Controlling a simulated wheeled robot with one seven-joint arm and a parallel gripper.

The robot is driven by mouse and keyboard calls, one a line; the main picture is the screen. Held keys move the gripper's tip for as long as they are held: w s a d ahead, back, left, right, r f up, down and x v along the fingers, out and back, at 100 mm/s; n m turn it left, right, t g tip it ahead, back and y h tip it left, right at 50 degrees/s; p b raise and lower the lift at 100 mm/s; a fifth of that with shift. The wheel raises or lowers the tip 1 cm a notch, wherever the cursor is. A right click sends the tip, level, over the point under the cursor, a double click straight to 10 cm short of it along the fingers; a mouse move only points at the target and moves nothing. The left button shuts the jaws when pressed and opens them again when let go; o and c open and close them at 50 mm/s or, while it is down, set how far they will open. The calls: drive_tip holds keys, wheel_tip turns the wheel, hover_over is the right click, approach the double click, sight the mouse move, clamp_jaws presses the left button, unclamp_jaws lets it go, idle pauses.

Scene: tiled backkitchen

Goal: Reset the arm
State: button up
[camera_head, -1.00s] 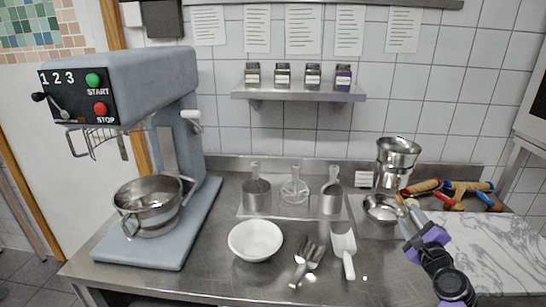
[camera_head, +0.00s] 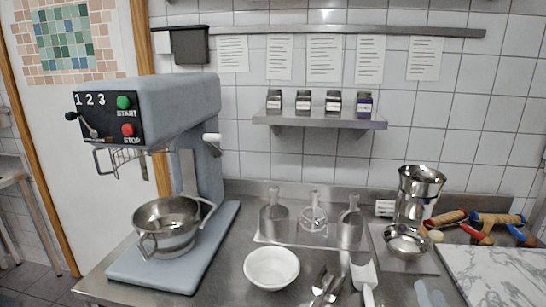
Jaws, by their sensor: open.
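The rest of my gripper and my arm are out of the picture.
A grey mixer (camera_head: 180,130) with a steel bowl (camera_head: 166,222) stands at left. A wall shelf (camera_head: 320,119) holds several jars.

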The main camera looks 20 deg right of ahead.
drive_tip(key=s+a+f+n+y+b, duration=0.1)
drive_tip(key=s+a+f+n+y, duration=0.1)
drive_tip(key=s+a, duration=0.6)
drive_tip(key=s+a+f+n+g+y, duration=0.1)
drive_tip(key=s+a+n+y, duration=0.3)
drive_tip(key=a, duration=0.7)
drive_tip(key=s+a+f+n+g+y+b, duration=0.1)
drive_tip(key=s+a+f+n+y, duration=0.2)
drive_tip(key=s+a+n, duration=0.3)
drive_tip(key=s+a, duration=0.4)
drive_tip(key=s, duration=0.3)
drive_tip(key=shift+f+n+y+b, duration=0.15)
drive_tip(key=shift+n+y+b, duration=0.15)
drive_tip(key=shift+s, duration=0.1)
